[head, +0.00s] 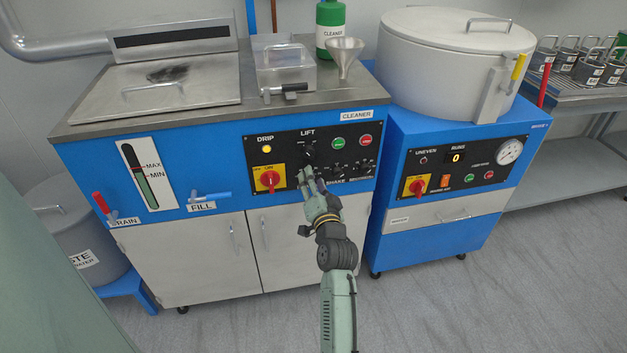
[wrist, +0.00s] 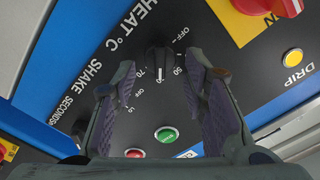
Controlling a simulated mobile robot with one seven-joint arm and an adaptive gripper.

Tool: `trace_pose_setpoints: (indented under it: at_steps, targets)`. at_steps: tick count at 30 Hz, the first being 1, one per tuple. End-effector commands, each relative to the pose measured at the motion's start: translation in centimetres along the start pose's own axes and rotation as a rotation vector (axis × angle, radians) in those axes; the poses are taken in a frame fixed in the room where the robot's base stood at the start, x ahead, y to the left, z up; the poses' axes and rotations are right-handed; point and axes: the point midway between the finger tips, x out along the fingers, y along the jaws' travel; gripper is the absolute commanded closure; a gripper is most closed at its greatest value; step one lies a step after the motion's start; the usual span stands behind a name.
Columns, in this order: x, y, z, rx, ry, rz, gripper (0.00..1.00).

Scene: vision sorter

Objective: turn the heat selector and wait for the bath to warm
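The heat selector is a black knob (wrist: 160,58) with OFF, 50 and 70 legible around it and the HEAT °C label beside it. A pale mark shows at its lower side, between 50 and 70. My gripper (wrist: 160,78) is open, with one finger on each side of the knob; I cannot tell whether either finger touches it. In the head view my gripper (head: 308,178) is at the cleaner's black panel (head: 290,137) and hides the knob. The bath's steel lid (head: 160,92) is down. The yellow DRIP lamp (head: 267,149) looks lit.
A red rotary switch (head: 270,180) on a yellow plate sits left of my gripper. Green (head: 338,142) and red (head: 366,140) buttons are up and right. The blue FILL handle (head: 210,195) and red DRAIN handle (head: 102,205) are farther left. A spinner cabinet (head: 425,225) stands at right.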

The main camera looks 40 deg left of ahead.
Motion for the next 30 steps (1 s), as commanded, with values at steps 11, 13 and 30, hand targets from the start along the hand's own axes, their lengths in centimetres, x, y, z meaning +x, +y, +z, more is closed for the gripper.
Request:
trace_pose_setpoints:
  at_steps: [11,13,30]
  targets:
    - [-7.6,0.1,0.1,0.002,0.0,0.003,0.6]
    - [-8.8,0.1,0.0,0.003,0.001,0.002,0.6]
    - [-11.2,0.0,0.0,0.001,0.0,0.0,0.6]
